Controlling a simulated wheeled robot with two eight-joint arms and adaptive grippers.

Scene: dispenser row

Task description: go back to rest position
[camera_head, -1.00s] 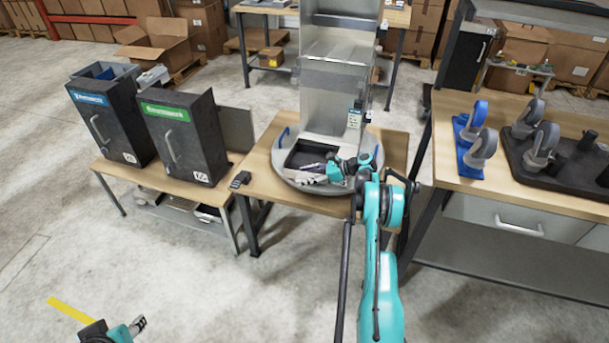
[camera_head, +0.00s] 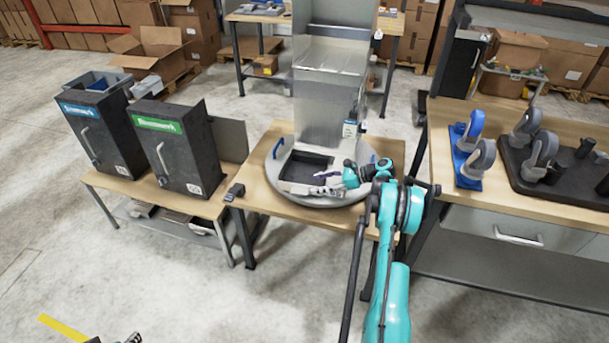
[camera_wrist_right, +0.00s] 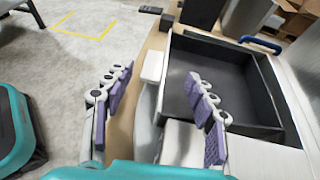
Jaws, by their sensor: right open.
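My right gripper (camera_head: 318,186) is open and empty, at the front edge of the dispenser's round base on the middle table. One finger overlaps the black tray recess (camera_wrist_right: 227,76) in the picture, and the other shows over the floor and table edge. Whether it touches the base is unclear. Only a small tip of my left gripper (camera_head: 134,338) shows at the bottom edge of the head view, so its jaws cannot be judged.
The tall metal dispenser (camera_head: 328,90) stands behind the black recess (camera_head: 306,166). Two black cabinets, blue-labelled (camera_head: 112,140) and green-labelled (camera_head: 185,150), stand on the left table. Blue (camera_head: 469,150) and grey holders stand on the right bench (camera_head: 450,190). Open floor lies at the front left.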

